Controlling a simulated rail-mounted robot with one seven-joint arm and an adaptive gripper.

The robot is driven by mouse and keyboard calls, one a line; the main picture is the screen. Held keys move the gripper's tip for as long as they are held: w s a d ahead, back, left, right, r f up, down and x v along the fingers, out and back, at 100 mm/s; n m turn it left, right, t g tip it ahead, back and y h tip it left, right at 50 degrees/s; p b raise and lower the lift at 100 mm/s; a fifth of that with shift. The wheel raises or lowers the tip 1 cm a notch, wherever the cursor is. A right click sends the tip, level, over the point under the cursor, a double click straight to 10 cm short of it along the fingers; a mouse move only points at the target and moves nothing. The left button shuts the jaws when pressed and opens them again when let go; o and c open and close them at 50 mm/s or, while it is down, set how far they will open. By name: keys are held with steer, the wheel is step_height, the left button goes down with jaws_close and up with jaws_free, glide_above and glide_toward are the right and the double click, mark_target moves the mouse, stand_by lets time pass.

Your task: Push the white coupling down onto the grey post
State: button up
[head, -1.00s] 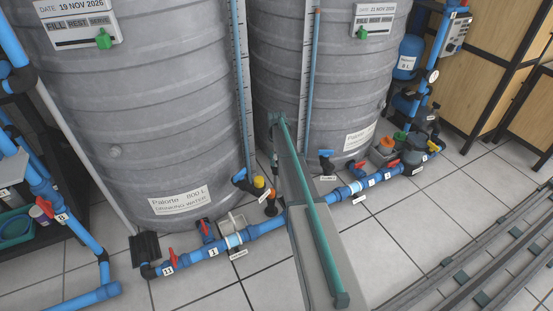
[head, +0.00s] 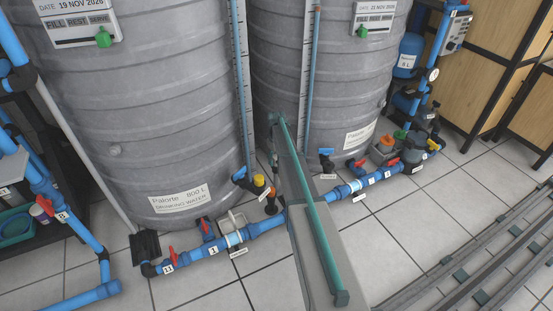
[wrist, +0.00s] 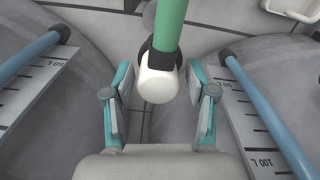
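In the wrist view a white rounded piece (wrist: 157,84), seemingly the white coupling, sits at the end of a green tube (wrist: 171,24), with a black collar (wrist: 162,58) between them. My gripper (wrist: 160,98) is open. One teal finger is on each side of the white piece, with gaps showing on both sides, so nothing is gripped. In the head view my arm hides the gripper and the coupling.
Two large grey tanks (head: 140,130) (head: 330,85) stand close on both sides of my arm, with scale strips (head: 242,85). Blue floor piping (head: 265,228) with red valve handles runs along their base. Open tiled floor (head: 420,215) lies at right, beside rails (head: 490,265).

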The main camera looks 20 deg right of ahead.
steer(key=shift+o, duration=0.5)
step_height(320, 180, up, 12)
stand_by(0.4)
stand_by(0.4)
